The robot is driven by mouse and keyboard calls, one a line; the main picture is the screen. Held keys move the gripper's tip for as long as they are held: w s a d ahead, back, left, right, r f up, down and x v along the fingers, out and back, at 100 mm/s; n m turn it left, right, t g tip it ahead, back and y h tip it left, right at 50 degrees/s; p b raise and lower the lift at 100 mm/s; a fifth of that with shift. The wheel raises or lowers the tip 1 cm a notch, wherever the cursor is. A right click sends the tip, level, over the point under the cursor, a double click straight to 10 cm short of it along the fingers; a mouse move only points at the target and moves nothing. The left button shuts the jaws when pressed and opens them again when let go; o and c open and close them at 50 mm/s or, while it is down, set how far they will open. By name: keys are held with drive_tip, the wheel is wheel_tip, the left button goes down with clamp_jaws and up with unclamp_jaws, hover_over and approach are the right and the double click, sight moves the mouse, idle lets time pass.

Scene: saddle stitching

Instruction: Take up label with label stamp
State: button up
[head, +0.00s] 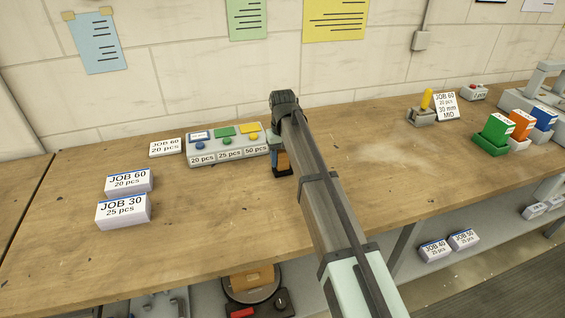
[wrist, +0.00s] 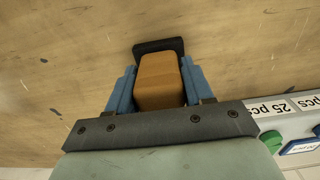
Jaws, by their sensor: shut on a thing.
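The label stamp is an orange-brown block with a black base; it shows in the wrist view (wrist: 160,80) and in the head view (head: 283,162). My gripper (wrist: 157,78) is shut on it, one blue finger on each side. The stamp is upright, just right of the label holder; I cannot tell whether its base touches the bench. The grey label holder (head: 226,157) has blue, green and yellow labels on top, coloured knobs, and fronts reading 20 pcs, 25 pcs and 50 pcs. Its corner shows at lower right in the wrist view (wrist: 288,126). My arm hides part of its right end.
The JOB 60 stack (head: 129,182) and JOB 30 stack (head: 123,210) lie further left. Green, orange and blue bins (head: 493,134) and a yellow-handled device (head: 425,106) stand at right. The bench middle is clear.

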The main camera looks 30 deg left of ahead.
wheel_tip(320, 180, up, 10)
idle(0.6)
